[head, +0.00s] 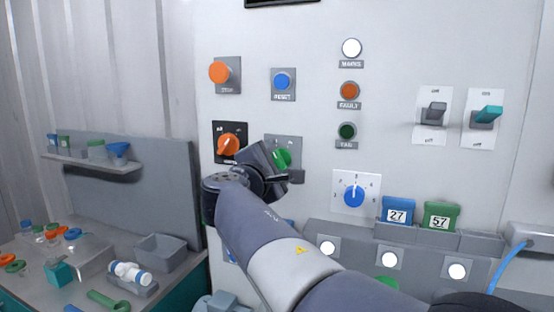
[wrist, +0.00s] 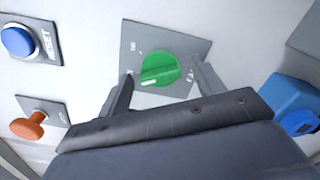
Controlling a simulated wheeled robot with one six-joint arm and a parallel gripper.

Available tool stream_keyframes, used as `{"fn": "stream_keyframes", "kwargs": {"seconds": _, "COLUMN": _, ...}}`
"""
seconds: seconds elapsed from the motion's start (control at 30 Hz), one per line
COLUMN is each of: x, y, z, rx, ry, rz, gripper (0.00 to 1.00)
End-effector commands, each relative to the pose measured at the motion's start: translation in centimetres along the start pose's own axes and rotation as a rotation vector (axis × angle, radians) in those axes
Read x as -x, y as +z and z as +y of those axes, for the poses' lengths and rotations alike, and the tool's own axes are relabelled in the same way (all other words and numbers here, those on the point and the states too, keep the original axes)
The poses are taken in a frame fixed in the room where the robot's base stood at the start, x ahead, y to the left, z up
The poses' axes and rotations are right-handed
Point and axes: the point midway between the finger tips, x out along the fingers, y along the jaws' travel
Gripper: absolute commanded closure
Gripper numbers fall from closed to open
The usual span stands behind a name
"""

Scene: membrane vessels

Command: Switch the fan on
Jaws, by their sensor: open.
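A round green rotary knob (head: 282,158) sits on a grey plate on the white panel, partly hidden by my gripper in the head view. In the wrist view the green knob (wrist: 160,70) shows a pale mark at its lower end, and the plate's lettering is too small to read. My gripper (wrist: 163,72) is open, its two fingers on either side of the knob with gaps; I cannot tell whether they touch the plate. The lamp labelled FAN (head: 347,131) is dark green and looks unlit.
Near the knob are an orange rotary knob (head: 229,146), the blue RESET button (head: 282,82) and the orange STOP button (head: 219,72). A blue dial (head: 354,196) and two toggle switches (head: 434,113) stand to the right. A cluttered bench (head: 30,262) is at the left.

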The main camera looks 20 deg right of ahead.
Motion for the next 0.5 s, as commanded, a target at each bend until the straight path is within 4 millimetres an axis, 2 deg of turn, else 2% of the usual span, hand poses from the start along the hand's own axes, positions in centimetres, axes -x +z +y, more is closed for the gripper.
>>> {"fn": "stream_keyframes", "kwargs": {"seconds": 0.3, "x": -0.29, "y": 0.02, "z": 0.0, "rx": -0.001, "ry": 0.0, "rz": 0.0, "gripper": 0.36}}
{"fn": "stream_keyframes", "kwargs": {"seconds": 0.5, "x": -0.27, "y": 0.02, "z": 0.0, "rx": -0.001, "ry": 0.0, "rz": 0.0, "gripper": 0.53}}
